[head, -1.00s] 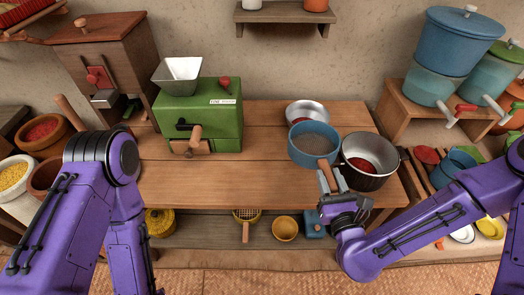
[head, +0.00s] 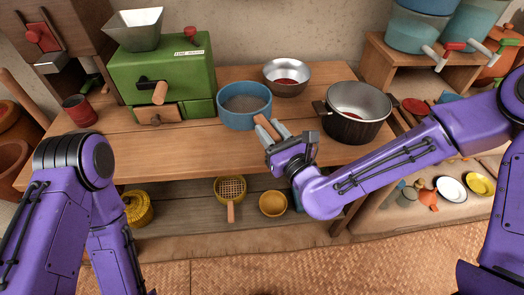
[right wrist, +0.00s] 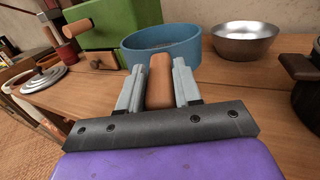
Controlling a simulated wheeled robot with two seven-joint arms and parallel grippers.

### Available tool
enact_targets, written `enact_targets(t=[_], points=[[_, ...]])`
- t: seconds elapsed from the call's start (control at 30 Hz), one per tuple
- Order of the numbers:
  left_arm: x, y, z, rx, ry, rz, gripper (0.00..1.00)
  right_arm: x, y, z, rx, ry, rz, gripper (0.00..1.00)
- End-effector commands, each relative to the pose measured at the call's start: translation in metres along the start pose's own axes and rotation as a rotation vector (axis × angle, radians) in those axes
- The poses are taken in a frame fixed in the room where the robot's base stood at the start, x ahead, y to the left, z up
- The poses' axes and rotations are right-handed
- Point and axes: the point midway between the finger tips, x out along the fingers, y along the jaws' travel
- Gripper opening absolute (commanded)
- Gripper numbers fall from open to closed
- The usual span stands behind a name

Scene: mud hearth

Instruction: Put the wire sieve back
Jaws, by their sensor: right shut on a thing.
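The wire sieve (head: 244,112) has a round blue rim, a fine grey mesh and a short wooden handle. My right gripper (head: 271,132) is shut on the handle, at the front right of the sieve. In the right wrist view the handle (right wrist: 159,82) sits between both fingers, and the blue rim (right wrist: 160,47) stands just beyond them. The sieve is level over the wooden table, right of the green mill; I cannot tell whether it touches the tabletop. Of my left arm only upper links show at the left; its gripper is out of view.
A green mill (head: 163,80) stands left of the sieve. A steel bowl (head: 287,76) is behind it, and a dark pot (head: 358,112) is at the right. The front left tabletop (head: 180,150) is clear. A yellow strainer (head: 230,188) and yellow bowl (head: 273,203) are on the low shelf.

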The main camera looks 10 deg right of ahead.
Motion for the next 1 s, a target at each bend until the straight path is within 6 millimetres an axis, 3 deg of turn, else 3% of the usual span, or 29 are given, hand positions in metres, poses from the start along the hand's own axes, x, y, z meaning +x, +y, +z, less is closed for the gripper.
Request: enact_targets(t=[0.1,0.2,0.37,0.5,0.87,0.9,0.97,1.0], points=[[0.001,0.0,0.0,0.0,0.0,0.0,0.43,0.018,0.002,-0.024,-0.002,0.003,0.003,0.0],[0.001,0.0,0.001,0.0,0.0,0.0,0.43,0.028,0.002,-0.035,-0.001,0.001,0.001,0.0],[0.002,0.0,0.001,0.0,0.0,0.0,0.43,0.038,0.004,-0.049,0.0,0.0,0.002,0.0],[0.005,0.0,0.002,0.0,0.0,0.0,0.43,0.037,0.004,-0.075,-0.001,0.003,0.002,0.0],[0.009,0.001,0.004,0.0,0.0,0.0,0.43,0.036,0.003,-0.081,0.001,-0.001,0.001,0.0],[0.008,0.001,0.004,0.0,0.0,0.0,0.43,0.036,0.003,-0.08,0.0,-0.001,0.001,0.43],[0.008,0.001,0.003,0.0,0.0,0.0,0.43,0.036,0.003,-0.08,0.0,0.0,0.001,0.59],[0.008,0.001,0.003,0.0,0.0,0.0,0.43,0.036,0.003,-0.08,0.0,0.0,0.001,0.59]])
